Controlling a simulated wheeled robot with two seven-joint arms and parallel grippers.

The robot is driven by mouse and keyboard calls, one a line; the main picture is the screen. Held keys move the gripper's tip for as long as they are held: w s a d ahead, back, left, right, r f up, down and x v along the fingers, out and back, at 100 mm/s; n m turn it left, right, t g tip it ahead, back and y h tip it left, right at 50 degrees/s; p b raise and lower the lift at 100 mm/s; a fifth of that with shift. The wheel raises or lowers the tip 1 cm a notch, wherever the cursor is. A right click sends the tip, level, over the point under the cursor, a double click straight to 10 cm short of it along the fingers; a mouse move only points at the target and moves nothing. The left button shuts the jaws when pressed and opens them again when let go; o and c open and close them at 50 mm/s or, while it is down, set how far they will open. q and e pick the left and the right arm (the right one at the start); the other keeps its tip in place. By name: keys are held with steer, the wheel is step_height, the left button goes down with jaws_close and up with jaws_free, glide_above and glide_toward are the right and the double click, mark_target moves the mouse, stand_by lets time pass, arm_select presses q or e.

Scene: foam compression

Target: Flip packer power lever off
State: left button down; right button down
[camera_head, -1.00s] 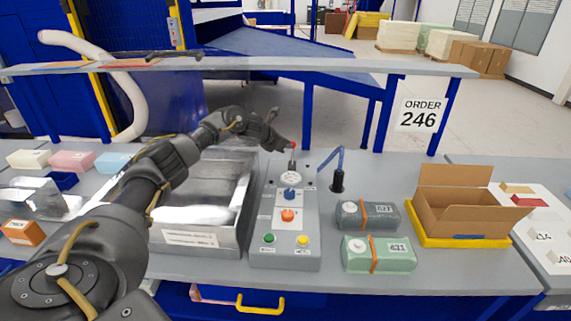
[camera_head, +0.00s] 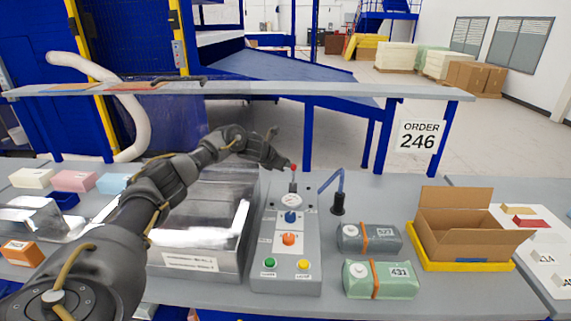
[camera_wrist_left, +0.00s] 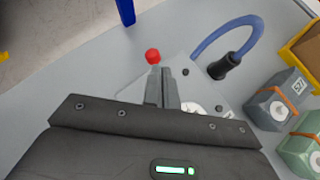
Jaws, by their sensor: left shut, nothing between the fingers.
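The power lever is a short upright stem with a red knob (camera_head: 293,167) at the back of the grey packer control box (camera_head: 262,250), behind its round gauge (camera_head: 292,200). In the left wrist view the red knob (camera_wrist_left: 152,56) shows just past the fingertips. My left gripper (camera_head: 285,163) is shut with nothing held, right beside the knob on its left in the head view. Its fingers (camera_wrist_left: 160,88) are together in the wrist view and hide most of the stem. I cannot tell whether they touch the lever. My right gripper is not in view.
The box front has blue, orange, green and yellow controls. A metal chamber (camera_head: 165,258) stands left of it. A black plug with a blue hose (camera_head: 338,203) is at right. Two strapped packs, grey (camera_head: 351,239) and green (camera_head: 398,286), and an open carton (camera_head: 455,236) stand further right.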

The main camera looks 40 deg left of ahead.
arm_select(q)
steer(key=b+v, duration=0.3)
steer(key=v, duration=0.7)
steer(key=shift+s+r, duration=0.25)
steer(key=shift+s, duration=0.05)
